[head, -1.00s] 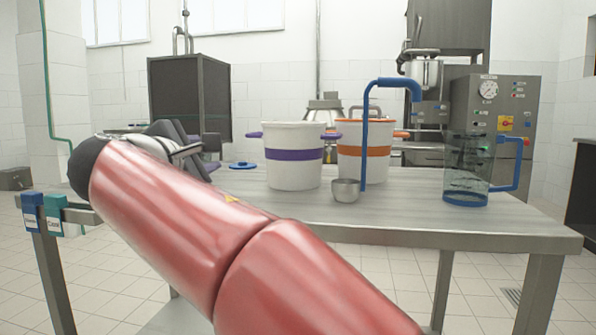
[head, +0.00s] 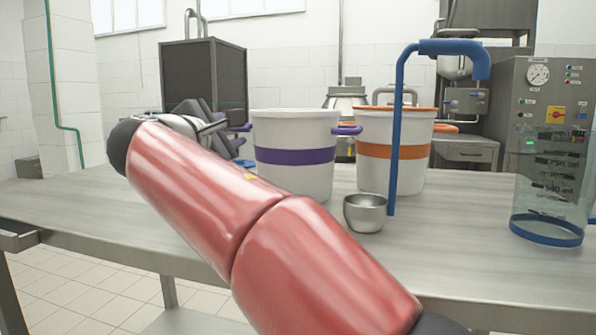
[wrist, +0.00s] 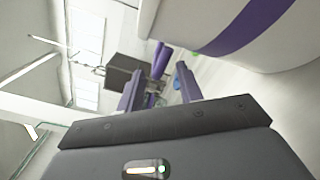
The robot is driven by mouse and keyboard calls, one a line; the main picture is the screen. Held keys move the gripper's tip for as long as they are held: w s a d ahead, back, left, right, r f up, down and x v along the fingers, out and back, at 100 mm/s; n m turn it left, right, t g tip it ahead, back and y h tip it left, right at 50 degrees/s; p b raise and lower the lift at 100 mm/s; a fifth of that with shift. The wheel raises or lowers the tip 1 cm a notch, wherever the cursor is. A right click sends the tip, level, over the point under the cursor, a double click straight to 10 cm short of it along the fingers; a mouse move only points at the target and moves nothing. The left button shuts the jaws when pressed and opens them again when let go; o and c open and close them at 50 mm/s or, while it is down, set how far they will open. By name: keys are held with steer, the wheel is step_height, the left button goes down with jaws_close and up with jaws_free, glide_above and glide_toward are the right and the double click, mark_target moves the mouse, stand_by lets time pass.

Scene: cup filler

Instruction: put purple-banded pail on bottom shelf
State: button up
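The purple-banded pail (head: 297,155) is white with purple side handles. It stands upright on the steel table, left of the orange-banded pail. In the wrist view its wall (wrist: 275,15) fills the upper right. My gripper (head: 197,118) is left of the pail, close to its left handle (head: 240,128); the arm hides part of the fingers. In the wrist view my gripper (wrist: 160,88) is open, its fingers apart with nothing held. A purple piece (wrist: 157,60) shows beyond the fingers; I cannot tell whether it is the handle. A pale low surface (head: 190,322) shows under the table, partly hidden.
The orange-banded pail (head: 392,150), a metal ladle (head: 366,212) with a blue handle and a clear measuring jug (head: 550,190) stand on the table (head: 60,200) to the right. A dark cabinet (head: 203,80) stands behind. The table's left part is clear.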

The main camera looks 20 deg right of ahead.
mark_target(249, 125)
steer(key=x, duration=0.5)
steer(key=shift+w+a+r, duration=0.15)
steer(key=shift+w+a, duration=0.05)
steer(key=shift+w, duration=0.35)
jaws_close()
